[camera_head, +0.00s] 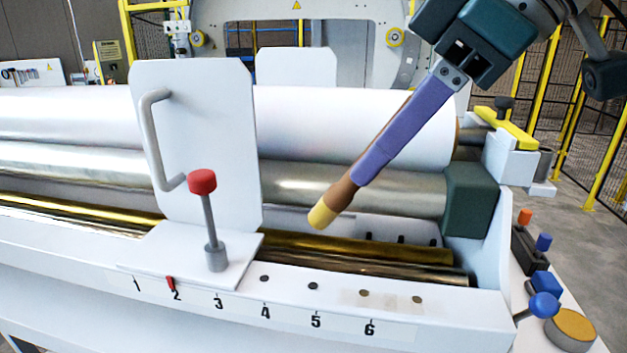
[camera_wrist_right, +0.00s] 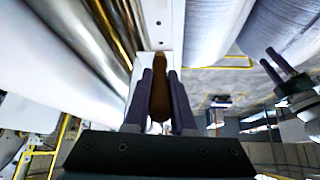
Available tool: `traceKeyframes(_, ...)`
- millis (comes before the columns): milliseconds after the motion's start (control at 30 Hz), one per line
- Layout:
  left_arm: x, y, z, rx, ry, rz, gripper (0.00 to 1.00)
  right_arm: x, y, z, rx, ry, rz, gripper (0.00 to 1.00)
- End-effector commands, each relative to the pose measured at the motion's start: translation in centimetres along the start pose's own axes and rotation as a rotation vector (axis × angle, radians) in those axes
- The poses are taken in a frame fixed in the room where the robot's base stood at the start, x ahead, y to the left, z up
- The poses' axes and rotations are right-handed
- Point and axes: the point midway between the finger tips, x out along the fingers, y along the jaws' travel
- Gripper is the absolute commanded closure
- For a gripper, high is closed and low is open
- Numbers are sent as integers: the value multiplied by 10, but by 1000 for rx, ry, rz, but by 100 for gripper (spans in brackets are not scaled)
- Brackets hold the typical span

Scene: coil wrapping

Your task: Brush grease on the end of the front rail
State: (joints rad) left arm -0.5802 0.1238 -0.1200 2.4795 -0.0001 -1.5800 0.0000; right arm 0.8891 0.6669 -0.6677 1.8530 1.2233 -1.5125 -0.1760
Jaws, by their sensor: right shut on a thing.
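My right gripper (camera_head: 408,122) is shut on a grease brush (camera_head: 338,202), a brown handle with a yellow tip. The brush slants down to the left. In the right wrist view its brown handle (camera_wrist_right: 159,95) lies between my two purple fingers. The front rail (camera_head: 400,262) is a shiny gold-brown bar low along the machine's front; its right end is near the machine's right side. The yellow tip appears just above the rails, left of that end; contact is unclear. Two dark prongs (camera_wrist_right: 277,66) at the right of the wrist view may be my left gripper.
A white plate (camera_head: 205,130) with a grey handle stands left of the brush. A red-knobbed lever (camera_head: 203,185) rises in front of it. Large rollers (camera_head: 330,120) run behind. Blue and orange knobs (camera_head: 543,304) sit on the right panel.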

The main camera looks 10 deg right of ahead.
Motion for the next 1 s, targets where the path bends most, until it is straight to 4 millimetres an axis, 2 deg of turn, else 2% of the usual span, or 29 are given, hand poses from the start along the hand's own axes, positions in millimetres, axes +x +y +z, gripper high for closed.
traceKeyframes(100, 0, 0, 0, 2, -1, -1, 50, -17, 15, -4, 4, 4, -53, 100)
traceKeyframes(267, 0, 0, 0, 2, -1, -1, 50, -27, 20, -4, -7, 14, -110, 100)
traceKeyframes(700, 0, 1, 0, -2, 0, 2, 50, 8, 20, 20, -7, 14, -116, 100)
traceKeyframes(1000, 0, 2, 0, -8, 1, 7, 50, 11, 20, 22, -9, 14, -114, 100)
